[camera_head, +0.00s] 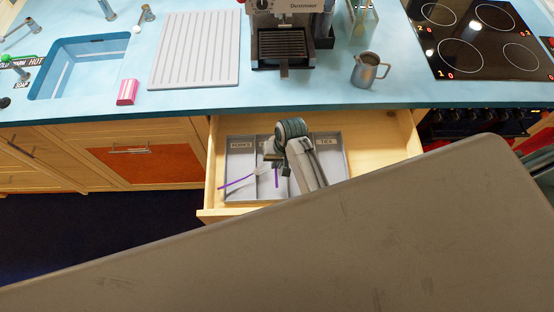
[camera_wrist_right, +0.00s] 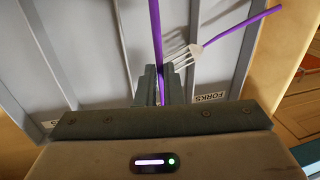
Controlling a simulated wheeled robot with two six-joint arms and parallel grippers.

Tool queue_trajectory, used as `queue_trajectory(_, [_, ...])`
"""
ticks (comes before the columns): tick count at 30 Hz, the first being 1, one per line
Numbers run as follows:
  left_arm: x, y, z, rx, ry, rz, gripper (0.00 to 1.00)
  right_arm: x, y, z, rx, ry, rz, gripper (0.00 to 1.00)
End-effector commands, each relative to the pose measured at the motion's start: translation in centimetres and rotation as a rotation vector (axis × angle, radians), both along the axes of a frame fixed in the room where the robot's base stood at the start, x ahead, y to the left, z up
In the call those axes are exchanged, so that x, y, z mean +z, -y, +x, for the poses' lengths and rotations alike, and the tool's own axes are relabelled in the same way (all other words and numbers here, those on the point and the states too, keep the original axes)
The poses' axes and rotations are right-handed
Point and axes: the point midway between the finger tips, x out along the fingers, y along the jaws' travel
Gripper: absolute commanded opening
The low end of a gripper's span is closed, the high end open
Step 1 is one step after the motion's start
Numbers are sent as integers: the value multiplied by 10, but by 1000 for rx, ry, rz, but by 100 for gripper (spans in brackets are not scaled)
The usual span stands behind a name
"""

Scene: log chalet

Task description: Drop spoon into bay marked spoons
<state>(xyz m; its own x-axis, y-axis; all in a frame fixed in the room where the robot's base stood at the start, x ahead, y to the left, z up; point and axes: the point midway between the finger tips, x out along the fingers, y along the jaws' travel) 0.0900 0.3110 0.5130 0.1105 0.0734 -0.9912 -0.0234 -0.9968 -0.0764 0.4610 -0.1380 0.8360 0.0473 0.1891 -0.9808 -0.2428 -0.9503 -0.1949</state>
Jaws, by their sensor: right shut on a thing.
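The grey cutlery tray (camera_head: 340,141) sits in the open wooden drawer. Its left bay is labelled FORKS and its right bay TEA; the middle label is mostly hidden by my gripper. My right gripper (camera_head: 276,161) is over the middle of the tray. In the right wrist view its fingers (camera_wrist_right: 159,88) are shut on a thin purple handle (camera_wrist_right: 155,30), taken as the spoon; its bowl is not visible. The handle also shows in the head view (camera_head: 276,178). A purple-handled fork (camera_wrist_right: 240,28) lies slanted by the FORKS bay, tines near the fingers. My left gripper is not in view.
The blue counter (camera_head: 200,101) is behind the drawer, with a sink (camera_head: 80,66), ribbed white board (camera_head: 195,50), coffee machine (camera_head: 284,40), metal jug (camera_head: 368,70) and hob (camera_head: 480,40). A large grey-brown surface covers the lower foreground.

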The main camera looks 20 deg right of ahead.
Motion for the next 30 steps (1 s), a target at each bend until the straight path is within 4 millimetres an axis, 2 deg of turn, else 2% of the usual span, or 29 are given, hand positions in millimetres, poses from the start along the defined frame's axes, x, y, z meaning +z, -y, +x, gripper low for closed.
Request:
queue_trajectory(4, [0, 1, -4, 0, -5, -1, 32, 0, 0, 0, 0, 0, 0, 0])
queue_trajectory(6, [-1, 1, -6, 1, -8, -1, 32, 0, 0, 0, 0, 0, 0, 19])
queue_trajectory(8, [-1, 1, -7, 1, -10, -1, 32, 0, 0, 0, 0, 0, 0, 31])
queue_trajectory(9, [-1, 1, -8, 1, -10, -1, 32, 0, 0, 0, 0, 0, 0, 32])
queue_trajectory(20, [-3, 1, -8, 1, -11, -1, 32, 6, 1, 0, 0, 2, 0, 32])
queue_trajectory(23, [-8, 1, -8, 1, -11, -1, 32, 18, 4, 0, -1, 4, 0, 32])
queue_trajectory(30, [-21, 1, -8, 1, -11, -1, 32, 65, 13, -2, -1, 6, 0, 32])
